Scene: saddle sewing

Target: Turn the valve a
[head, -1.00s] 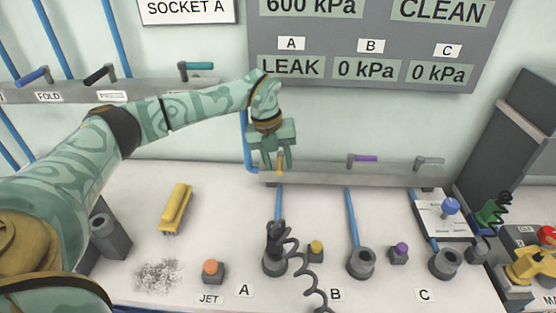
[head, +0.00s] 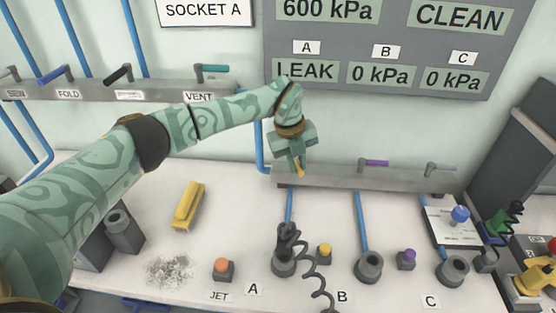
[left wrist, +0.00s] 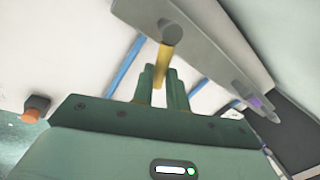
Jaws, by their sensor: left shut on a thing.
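Valve A has a yellow handle (head: 300,172) at the left end of the grey manifold bar (head: 335,181), above the A hose. My left gripper (head: 296,163) is shut on this handle from above and tilted. In the left wrist view the yellow handle (left wrist: 160,84) runs from a round grey pivot (left wrist: 172,31) down between the two green fingers (left wrist: 160,92). The wall panel reads LEAK (head: 306,71) under A and 0 kPa under B and C. My right gripper is not in view.
The purple handle (head: 375,163) and a grey handle (head: 442,168) stand farther right on the bar. Below are sockets, a coiled black hose (head: 318,275), an orange button (head: 222,265) and a yellow tool (head: 187,205). The left tabletop has free room.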

